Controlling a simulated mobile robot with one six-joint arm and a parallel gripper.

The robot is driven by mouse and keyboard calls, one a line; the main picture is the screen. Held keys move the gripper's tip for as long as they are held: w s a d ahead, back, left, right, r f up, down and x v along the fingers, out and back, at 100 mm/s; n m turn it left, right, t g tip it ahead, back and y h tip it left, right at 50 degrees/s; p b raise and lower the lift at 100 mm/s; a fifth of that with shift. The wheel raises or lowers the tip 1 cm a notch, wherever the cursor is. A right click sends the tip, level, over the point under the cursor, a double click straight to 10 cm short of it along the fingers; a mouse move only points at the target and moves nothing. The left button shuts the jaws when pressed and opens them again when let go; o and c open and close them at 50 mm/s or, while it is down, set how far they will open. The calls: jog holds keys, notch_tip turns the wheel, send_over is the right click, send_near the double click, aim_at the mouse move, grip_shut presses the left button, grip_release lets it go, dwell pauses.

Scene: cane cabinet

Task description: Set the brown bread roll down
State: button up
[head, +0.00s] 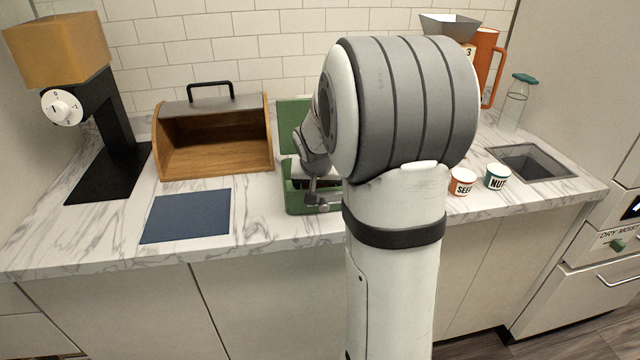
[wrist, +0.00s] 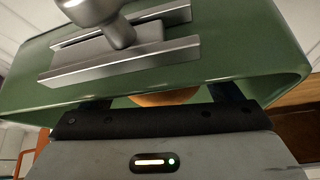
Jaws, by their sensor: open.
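The brown bread roll (wrist: 165,97) shows only as a small rounded sliver in the wrist view, between my gripper's dark fingers and by the edge of a green box (wrist: 285,75). Most of it is hidden, and I cannot tell what it rests on. My gripper (wrist: 163,98) is open around the roll's sides, with the fingers partly hidden behind the green wall. In the head view the green box (head: 298,203) stands open on the counter with its lid (head: 293,125) raised. My wrist reaches over it, and my arm hides its right part.
A metal latch (wrist: 120,45) is on the box's front wall. A wooden bread bin (head: 215,150) and a blue mat (head: 186,216) lie left. Two small tins (head: 461,182) and a sink (head: 532,162) are right. A black-based grinder (head: 110,172) stands far left.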

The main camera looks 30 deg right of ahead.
jog(key=shift+s+r, duration=0.1)
jog(key=shift+r, duration=0.3)
jog(key=v, duration=1.1)
jog(key=shift+s+a, duration=0.2)
jog(key=s+a+f+n+g+y, duration=0.1)
jog(key=s+a+f+n, duration=0.2)
jog(key=s+a, duration=0.3)
jog(key=s+a+f+n+g+y, duration=0.1)
jog(key=s+a, duration=0.6)
jog(key=s, duration=0.7)
notch_tip(320, 180, down, 3)
jog(key=shift+a+r+n+g+y, duration=0.15)
jog(key=shift+n+g+y, duration=0.3)
jog(key=shift+n, duration=0.45)
jog(key=p+v, duration=0.3)
jog(key=p, duration=0.1)
jog(key=shift+w+r, duration=0.2)
jog(key=shift+r, duration=0.2)
